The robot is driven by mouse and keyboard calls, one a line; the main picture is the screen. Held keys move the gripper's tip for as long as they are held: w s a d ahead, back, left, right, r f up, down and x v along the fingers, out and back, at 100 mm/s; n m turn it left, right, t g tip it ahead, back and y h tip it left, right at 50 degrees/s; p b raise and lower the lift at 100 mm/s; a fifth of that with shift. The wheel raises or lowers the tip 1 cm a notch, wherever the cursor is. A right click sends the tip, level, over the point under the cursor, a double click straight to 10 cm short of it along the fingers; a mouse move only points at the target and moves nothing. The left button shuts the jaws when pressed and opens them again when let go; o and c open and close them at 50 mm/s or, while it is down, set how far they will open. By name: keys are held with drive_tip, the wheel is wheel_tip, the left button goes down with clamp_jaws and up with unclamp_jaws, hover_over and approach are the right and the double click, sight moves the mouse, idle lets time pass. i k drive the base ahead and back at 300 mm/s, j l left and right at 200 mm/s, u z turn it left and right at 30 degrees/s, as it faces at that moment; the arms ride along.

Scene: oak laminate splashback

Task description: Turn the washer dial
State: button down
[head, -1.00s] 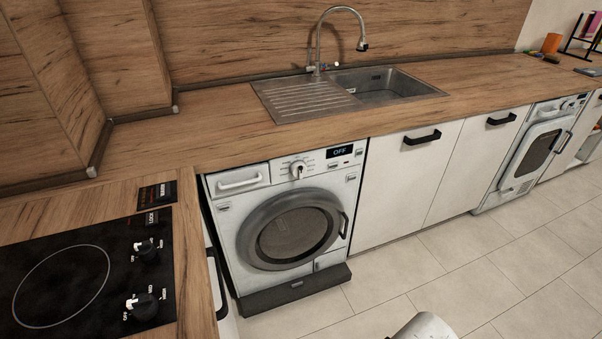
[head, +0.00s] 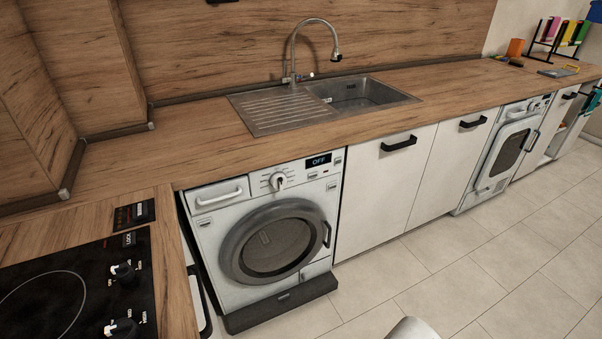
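The washer (head: 210,222) is a white front loader under the wooden counter, left of the middle of the head view. Its round door is closed. The washer dial (head: 278,181) is a white knob on the upper front panel, between the detergent drawer (head: 219,196) and a small dark display (head: 318,161) that reads OFF. A rounded light grey part, which may belong to my arm, shows at the bottom edge. My gripper is not in view, and nothing touches the dial.
A black cooktop (head: 75,300) with knobs is at the lower left. A sink (head: 365,94) with a tall tap is set in the counter. White cabinets (head: 382,180) with black handles and a second white machine (head: 503,156) stand to the right. The tiled floor (head: 480,270) in front is clear.

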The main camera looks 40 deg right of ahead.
sight(277, 179)
drive_tip(key=i+l, duration=0.15)
drive_tip(key=i, duration=0.35)
drive_tip(key=i+l, duration=0.2)
drive_tip(key=i, duration=0.3)
